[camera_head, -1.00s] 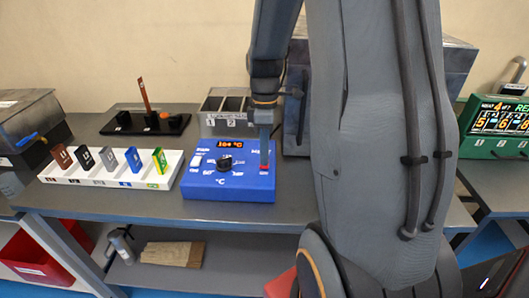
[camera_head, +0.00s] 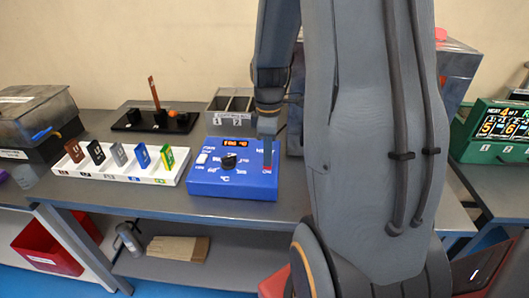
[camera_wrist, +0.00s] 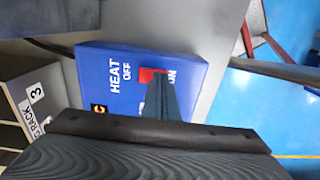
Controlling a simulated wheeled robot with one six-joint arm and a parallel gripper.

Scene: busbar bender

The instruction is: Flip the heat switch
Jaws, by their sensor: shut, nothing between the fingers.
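The blue heater box (camera_head: 232,184) sits on the table, with a black knob (camera_head: 229,161) and an orange-lit display (camera_head: 235,143). Its red heat switch (camera_wrist: 147,74) shows in the wrist view between the printed words OFF and ON, under the word HEAT. My gripper (camera_wrist: 158,84) is shut and empty, pointing down at the box. Its tip overlaps the switch's ON side in the wrist view and partly hides it. In the head view my gripper (camera_head: 267,157) is at the box's right side, over the red switch. I cannot tell contact or the switch's position for sure.
A white rack (camera_head: 120,171) with several coloured upright tiles stands left of the box. Behind are a black stand (camera_head: 150,124) with a brown bar and a grey numbered bin (camera_head: 224,105). A green display unit (camera_head: 495,136) is at the far right.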

